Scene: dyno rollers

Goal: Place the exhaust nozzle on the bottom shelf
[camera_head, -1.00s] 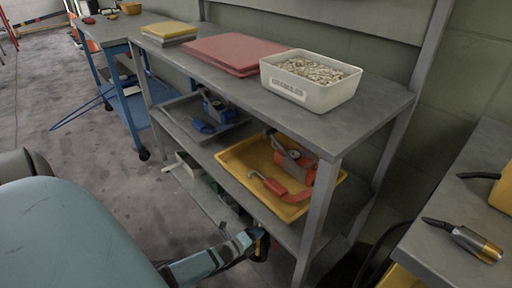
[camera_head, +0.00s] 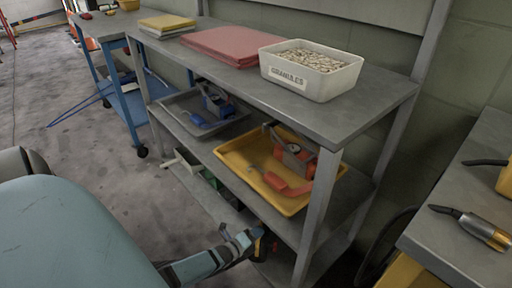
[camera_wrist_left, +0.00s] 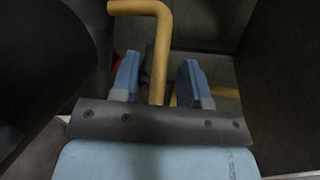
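My left gripper (camera_head: 246,241) is low beside the grey shelf unit, at the edge of its bottom shelf (camera_head: 274,271). In the left wrist view its two blue fingers (camera_wrist_left: 160,82) stand apart. A yellow bent pipe (camera_wrist_left: 158,50) shows between them with gaps on both sides; I cannot tell whether it is the exhaust nozzle. In the head view, a small dark and orange thing (camera_head: 262,246) shows by the fingertips, partly hidden. No thing in view is clearly the exhaust nozzle. My right gripper is not in view.
The middle shelf holds a yellow tray (camera_head: 231,155) with orange-and-grey parts and a grey tray (camera_head: 174,110) with blue parts. A granules bin (camera_head: 311,86) and red folders (camera_head: 222,46) lie on top. A metal-bodied tool (camera_head: 484,234) lies on the right bench (camera_head: 440,240).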

